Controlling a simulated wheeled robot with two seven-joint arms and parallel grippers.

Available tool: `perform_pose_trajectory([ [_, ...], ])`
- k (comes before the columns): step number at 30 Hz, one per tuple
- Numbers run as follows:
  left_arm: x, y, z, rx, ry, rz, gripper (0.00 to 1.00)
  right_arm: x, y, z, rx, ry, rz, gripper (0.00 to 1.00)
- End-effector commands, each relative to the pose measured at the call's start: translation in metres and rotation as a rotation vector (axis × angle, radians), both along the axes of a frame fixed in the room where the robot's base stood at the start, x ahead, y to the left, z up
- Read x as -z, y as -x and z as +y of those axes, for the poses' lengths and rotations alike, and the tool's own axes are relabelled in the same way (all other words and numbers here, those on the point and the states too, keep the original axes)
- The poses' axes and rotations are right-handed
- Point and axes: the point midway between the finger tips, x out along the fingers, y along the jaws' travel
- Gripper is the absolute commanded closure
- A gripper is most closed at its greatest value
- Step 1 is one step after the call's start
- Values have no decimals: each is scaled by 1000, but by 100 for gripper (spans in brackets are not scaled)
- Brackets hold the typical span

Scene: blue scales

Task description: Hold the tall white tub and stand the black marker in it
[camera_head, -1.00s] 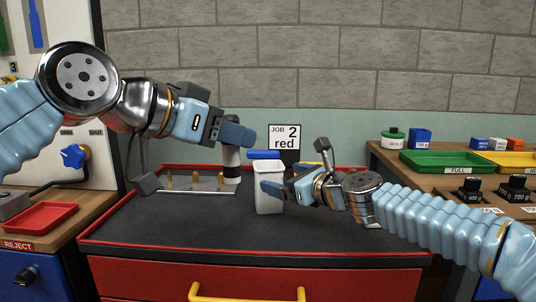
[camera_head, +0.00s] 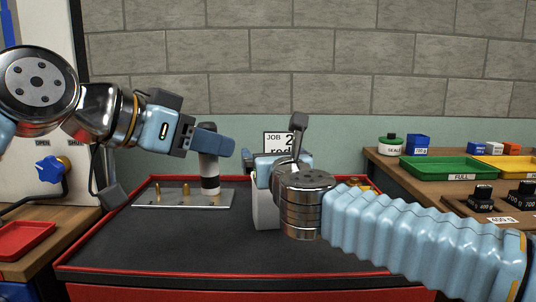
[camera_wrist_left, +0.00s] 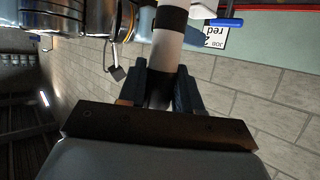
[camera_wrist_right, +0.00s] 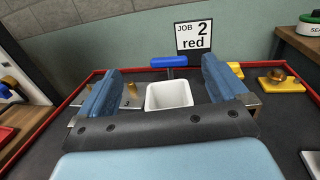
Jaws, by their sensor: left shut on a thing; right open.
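My left gripper (camera_head: 213,143) is shut on the upper end of the marker (camera_head: 209,175), a white cylinder with a dark band and a black end. The marker hangs upright to the left of the tub; it fills the jaws in the left wrist view (camera_wrist_left: 167,50). The tall white tub (camera_head: 264,212) stands on the bench, partly hidden by my right arm in the head view. Its square open mouth shows in the right wrist view (camera_wrist_right: 168,94). My right gripper (camera_wrist_right: 161,72) is open, with a finger on either side of the tub; contact cannot be told.
A yellow block with a brass knob (camera_wrist_right: 279,82) is at right.

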Motion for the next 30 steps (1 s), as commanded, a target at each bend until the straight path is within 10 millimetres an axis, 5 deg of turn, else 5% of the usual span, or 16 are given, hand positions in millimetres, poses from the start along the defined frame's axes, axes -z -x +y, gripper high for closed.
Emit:
perform_pose_trajectory([
  [14, 25, 1, 0, 2, 0, 0, 96, 86, 0, -1, 11, -3, 8, 0],
  [21, 7, 1, 0, 2, 0, 0, 96, 78, -50, 9, 10, -6, 6, 0],
  [30, 2, 1, 0, 2, 0, 0, 96, 79, -72, 13, 11, -5, 5, 0],
])
